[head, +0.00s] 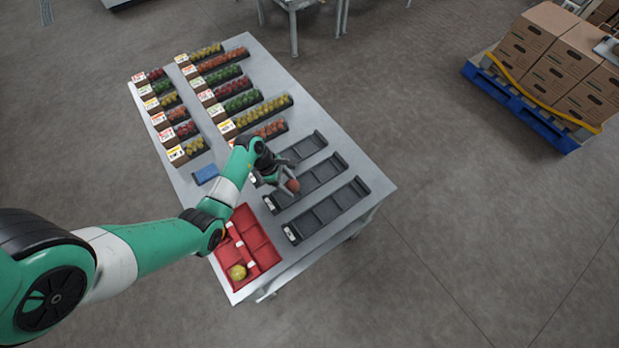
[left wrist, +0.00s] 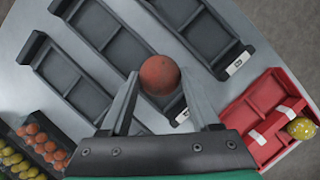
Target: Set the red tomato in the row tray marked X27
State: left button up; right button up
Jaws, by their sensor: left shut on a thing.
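My left gripper (head: 286,187) is shut on the red tomato (head: 293,185). In the left wrist view, the tomato (left wrist: 159,75) sits between the two grey fingertips (left wrist: 160,92). It is held over the middle one of three dark grey row trays (head: 318,178), towards that tray's labelled end. The other row trays lie on either side, one nearer the front (head: 335,207) and one farther back (head: 305,148). The trays look empty. Their small white labels are too small to read, so I cannot tell which is X27. My right gripper is not in view.
A red compartment crate (head: 262,250) holds a yellow tomato (head: 237,272) near the table's front. A blue item (head: 206,174) lies left of my gripper. Several filled produce boxes (head: 240,101) cover the far table. Stacked cartons (head: 550,45) stand on a blue pallet at right.

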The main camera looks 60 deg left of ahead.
pick_arm(q)
jog(key=shift+n, duration=0.3)
jog(key=f+b, duration=0.1)
jog(key=s+a+f+b, duration=0.1)
jog(key=b, duration=0.1)
jog(key=a+f+b, duration=0.1)
jog(key=f+b, duration=0.1)
jog(key=shift+s+f, duration=0.1)
jog(key=shift+s, duration=0.2)
jog(key=shift+f, duration=0.45)
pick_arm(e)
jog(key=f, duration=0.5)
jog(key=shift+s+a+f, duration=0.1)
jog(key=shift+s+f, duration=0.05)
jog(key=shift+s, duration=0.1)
pick_arm(q)
jog(key=o, duration=0.7)
jog(key=shift+c, duration=0.2)
